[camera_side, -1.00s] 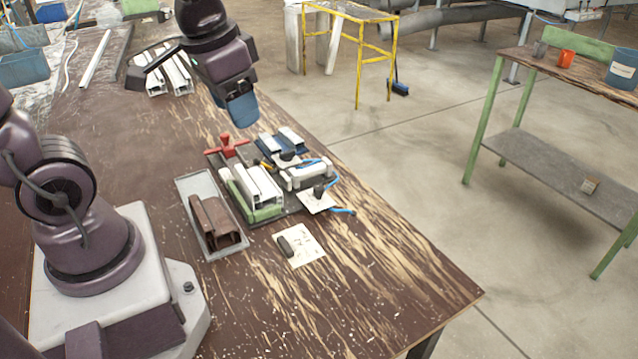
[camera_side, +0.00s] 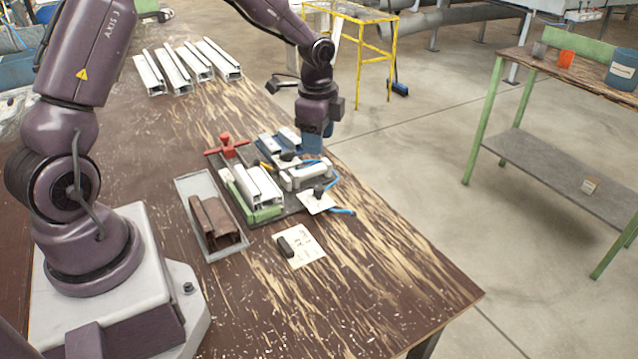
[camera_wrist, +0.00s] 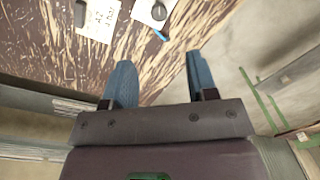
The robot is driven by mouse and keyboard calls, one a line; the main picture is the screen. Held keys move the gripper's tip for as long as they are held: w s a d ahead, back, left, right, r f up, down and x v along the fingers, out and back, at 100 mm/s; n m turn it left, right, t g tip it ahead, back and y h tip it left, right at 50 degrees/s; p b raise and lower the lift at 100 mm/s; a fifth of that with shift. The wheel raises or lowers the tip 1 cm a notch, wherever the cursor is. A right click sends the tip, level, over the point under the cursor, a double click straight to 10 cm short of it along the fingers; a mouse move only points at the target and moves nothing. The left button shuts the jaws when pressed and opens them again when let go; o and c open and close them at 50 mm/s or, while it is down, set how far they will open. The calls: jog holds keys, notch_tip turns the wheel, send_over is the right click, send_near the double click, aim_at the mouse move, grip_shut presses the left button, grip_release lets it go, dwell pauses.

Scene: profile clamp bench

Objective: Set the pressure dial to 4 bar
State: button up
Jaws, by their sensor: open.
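The likely pressure dial is a small black knob (camera_side: 318,190) on a white plate (camera_side: 317,204) at the right end of the clamp fixture, beside a blue hose. The knob also shows at the top edge of the wrist view (camera_wrist: 158,11), partly cut off. Its marks are too small to read, so I cannot tell its setting. My gripper (camera_side: 311,145) hangs with its blue fingers down, behind and above the fixture's far end. In the wrist view my gripper (camera_wrist: 162,82) has its fingers wide apart with nothing between them, clear of the knob.
The fixture holds white profiles (camera_side: 258,185) and a red-handled clamp (camera_side: 228,146). A grey tray (camera_side: 213,243) with brown profiles lies left of it. A printed card (camera_side: 306,255) with a dark block lies in front. Several white profiles (camera_side: 188,66) lie at the back. The table's right edge is close.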

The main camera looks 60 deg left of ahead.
aim_at(319, 187)
notch_tip(319, 187, down, 12)
jog(key=shift+w+a+f, duration=0.15)
jog(key=shift+c, duration=0.5)
jog(key=c, duration=0.8)
jog(key=shift+c, duration=0.2)
jog(key=shift+n, duration=0.3)
jog(key=n, duration=0.5)
jog(key=shift+n, duration=0.3)
jog(key=n, duration=0.5)
jog(key=shift+n, duration=0.4)
